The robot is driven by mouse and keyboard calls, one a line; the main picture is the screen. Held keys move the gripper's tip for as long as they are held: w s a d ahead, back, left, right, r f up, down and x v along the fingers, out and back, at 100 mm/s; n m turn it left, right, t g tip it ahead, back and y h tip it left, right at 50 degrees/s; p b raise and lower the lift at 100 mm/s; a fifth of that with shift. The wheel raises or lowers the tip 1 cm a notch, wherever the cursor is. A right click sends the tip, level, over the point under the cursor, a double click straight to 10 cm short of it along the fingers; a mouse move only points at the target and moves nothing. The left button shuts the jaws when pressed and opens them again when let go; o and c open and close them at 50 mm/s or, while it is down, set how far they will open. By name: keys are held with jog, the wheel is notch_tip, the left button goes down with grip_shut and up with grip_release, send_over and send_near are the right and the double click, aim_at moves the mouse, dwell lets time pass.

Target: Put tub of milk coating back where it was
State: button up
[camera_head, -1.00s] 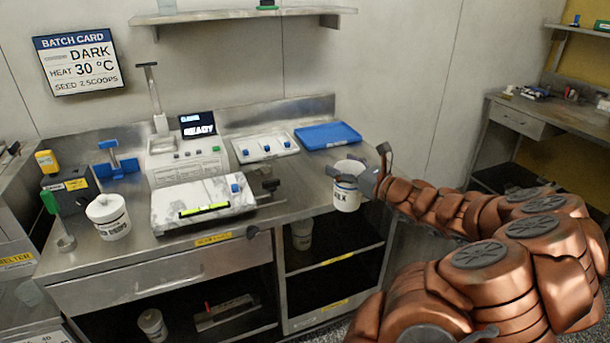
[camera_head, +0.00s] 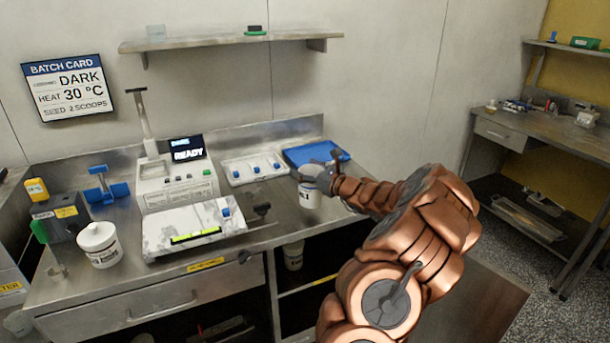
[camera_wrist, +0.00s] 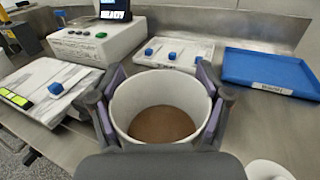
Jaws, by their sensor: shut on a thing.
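The tub of milk coating (camera_head: 309,198) is a white open tub with a dark label, upright at the right part of the steel counter. My gripper (camera_head: 318,172) is shut on it, fingers on either side of its rim. In the wrist view the tub (camera_wrist: 118,104) sits between the fingers of my gripper (camera_wrist: 160,100), with brown coating inside. Whether its base touches the counter I cannot tell.
A blue tray (camera_head: 305,154) lies behind the tub at the counter's back right. A white panel with blue knobs (camera_head: 254,168) and a machine reading READY (camera_head: 180,182) stand left. A white round object (camera_wrist: 268,170) shows at the wrist view's lower right.

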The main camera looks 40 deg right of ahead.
jog(key=shift+w+d, duration=0.2)
jog(key=shift+w, duration=0.25)
jog(key=shift+w+f, duration=0.15)
jog(key=shift+f, duration=0.05)
jog(key=shift+f+p, duration=0.65)
jog(key=shift+f, duration=0.95)
jog(key=shift+f, duration=0.1)
jog(key=o, duration=1.8)
jog(key=shift+s, duration=0.2)
jog(key=s, duration=0.4)
jog(key=s+b, duration=0.1)
jog(key=s, duration=0.2)
jog(key=s+b, duration=0.1)
jog(key=s, duration=0.3)
jog(key=shift+s+d, duration=0.35)
